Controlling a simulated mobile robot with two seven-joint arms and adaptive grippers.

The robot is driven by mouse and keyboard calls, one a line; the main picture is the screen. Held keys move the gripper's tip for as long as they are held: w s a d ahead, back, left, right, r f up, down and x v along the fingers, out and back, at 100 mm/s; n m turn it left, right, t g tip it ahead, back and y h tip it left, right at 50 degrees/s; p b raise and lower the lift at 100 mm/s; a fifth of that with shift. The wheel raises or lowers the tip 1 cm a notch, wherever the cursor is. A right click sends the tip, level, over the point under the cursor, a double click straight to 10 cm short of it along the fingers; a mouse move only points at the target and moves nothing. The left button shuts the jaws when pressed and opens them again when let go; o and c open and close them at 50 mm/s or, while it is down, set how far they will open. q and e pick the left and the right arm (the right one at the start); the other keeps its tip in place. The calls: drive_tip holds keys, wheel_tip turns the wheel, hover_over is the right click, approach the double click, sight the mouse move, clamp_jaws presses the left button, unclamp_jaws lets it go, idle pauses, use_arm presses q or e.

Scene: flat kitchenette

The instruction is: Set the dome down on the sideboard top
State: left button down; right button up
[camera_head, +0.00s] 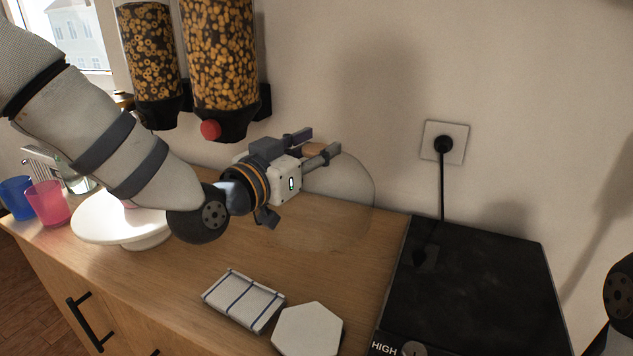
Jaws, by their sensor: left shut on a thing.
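The dome (350,184) is clear glass with a wooden knob on top, and it shows in the head view near the wall. My left gripper (318,144) reaches over from the left and is shut on the dome's knob. The dome hangs below the fingers, partly hidden by the gripper. I cannot tell whether its rim touches the wood. The sideboard top (270,250) is light wood, bare around and in front of the dome. My right gripper is out of view; only a dark part of my right arm shows at the right edge.
A white cake stand (92,222) is at the left, partly behind my left arm, with pink (48,203) and blue (16,197) cups beyond. A folded striped cloth (243,301) and white hexagonal piece (308,330) lie in front. A black hotplate (480,290) fills the right. Cereal dispensers (222,60) hang above.

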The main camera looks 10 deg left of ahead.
use_arm(q)
drive_tip(key=f, duration=0.1)
drive_tip(key=w+f, duration=0.2)
drive_tip(key=shift+d, duration=0.3)
drive_tip(key=shift+w+d+f+b, duration=0.15)
drive_tip(key=shift+f+b, duration=0.1)
drive_tip(key=shift+f, duration=0.65)
drive_tip(key=shift+w+a+f+b, duration=0.15)
drive_tip(key=shift+f+b, duration=0.1)
drive_tip(key=shift+f, duration=0.6)
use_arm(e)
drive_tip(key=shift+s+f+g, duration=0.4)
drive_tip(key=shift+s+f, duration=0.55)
use_arm(q)
drive_tip(key=shift+d, duration=0.1)
drive_tip(key=shift+f, duration=0.15)
drive_tip(key=c, duration=1)
unclamp_jaws()
